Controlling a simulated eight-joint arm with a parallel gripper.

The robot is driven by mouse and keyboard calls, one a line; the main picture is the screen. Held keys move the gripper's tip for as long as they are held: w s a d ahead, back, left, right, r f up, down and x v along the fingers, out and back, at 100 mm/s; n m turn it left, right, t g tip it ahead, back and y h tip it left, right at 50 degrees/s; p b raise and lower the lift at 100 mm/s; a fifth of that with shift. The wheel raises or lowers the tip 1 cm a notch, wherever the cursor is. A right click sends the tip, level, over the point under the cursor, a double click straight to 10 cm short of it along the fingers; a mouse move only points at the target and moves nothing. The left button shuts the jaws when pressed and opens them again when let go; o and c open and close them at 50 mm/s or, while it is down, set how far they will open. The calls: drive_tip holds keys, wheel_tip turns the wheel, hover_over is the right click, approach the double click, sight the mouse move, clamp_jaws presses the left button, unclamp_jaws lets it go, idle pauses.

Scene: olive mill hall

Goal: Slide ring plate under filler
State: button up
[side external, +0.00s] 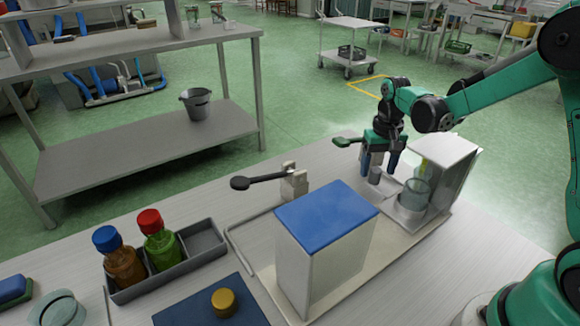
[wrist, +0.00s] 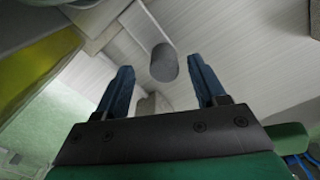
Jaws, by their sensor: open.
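My gripper (side external: 379,166) is open, its two blue fingers pointing down over the bench at the far end of the pale base board. A short grey cylinder (side external: 375,176) stands just below and between the fingers. In the wrist view this cylinder (wrist: 164,63) shows between the fingertips, with no clear contact. A pale strip beside it looks like part of the ring plate (side external: 408,214), though I cannot tell for sure. A clear cup (side external: 415,193) stands there, right of my gripper. It is close against a white housing (side external: 449,165) with a yellow-green part, probably the filler.
A blue-topped white box (side external: 326,225) stands on the near part of the board. A dark-handled lever (side external: 262,181) sits left of it. A grey rack (side external: 170,265) holds two capped bottles. A blue mat bears a yellow-capped item (side external: 223,301).

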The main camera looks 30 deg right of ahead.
wheel_tip(320, 180, up, 4)
drive_tip(key=shift+r, duration=0.15)
